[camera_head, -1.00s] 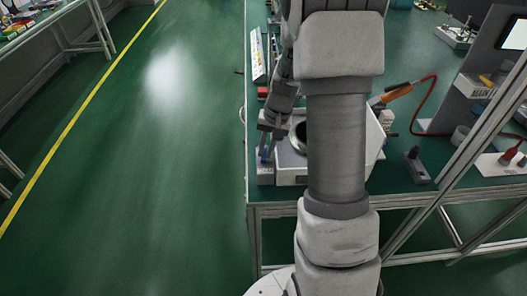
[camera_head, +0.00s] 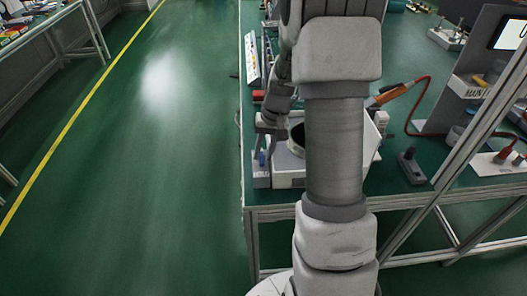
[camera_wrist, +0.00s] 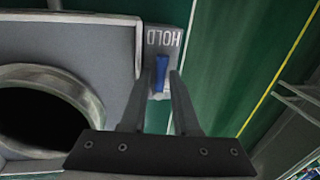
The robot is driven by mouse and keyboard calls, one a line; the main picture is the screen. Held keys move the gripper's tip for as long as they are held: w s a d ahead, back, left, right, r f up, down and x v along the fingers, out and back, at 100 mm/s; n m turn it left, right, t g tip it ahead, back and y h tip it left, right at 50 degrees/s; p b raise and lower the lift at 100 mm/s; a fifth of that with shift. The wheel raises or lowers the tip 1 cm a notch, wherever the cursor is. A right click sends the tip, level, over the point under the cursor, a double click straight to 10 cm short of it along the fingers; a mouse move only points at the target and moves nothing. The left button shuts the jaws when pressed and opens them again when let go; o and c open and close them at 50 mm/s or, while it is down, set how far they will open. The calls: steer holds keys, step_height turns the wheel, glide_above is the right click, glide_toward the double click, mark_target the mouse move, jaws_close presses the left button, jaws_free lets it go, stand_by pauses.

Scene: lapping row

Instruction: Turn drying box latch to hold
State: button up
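The drying box (camera_head: 290,180) is a pale box with a round dark opening, at the near left corner of the green bench, partly hidden behind my arm. In the wrist view its top (camera_wrist: 95,45) fills the left side. The latch is a small blue lever (camera_wrist: 161,70) on a grey plate marked HOLD (camera_wrist: 163,38); the lettering appears upside down. The lever also shows as a small blue spot in the head view (camera_head: 262,158). My gripper (camera_wrist: 159,82) is open, with one finger on each side of the lever. Contact with the lever cannot be made out.
An orange-handled tool (camera_head: 390,95) with a red cable lies right of my arm. A small dark block with a knob (camera_head: 411,167) stands near the bench's front edge. A metal frame post crosses the right side. The floor left of the bench is clear.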

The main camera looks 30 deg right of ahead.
steer(key=shift+o, duration=1)
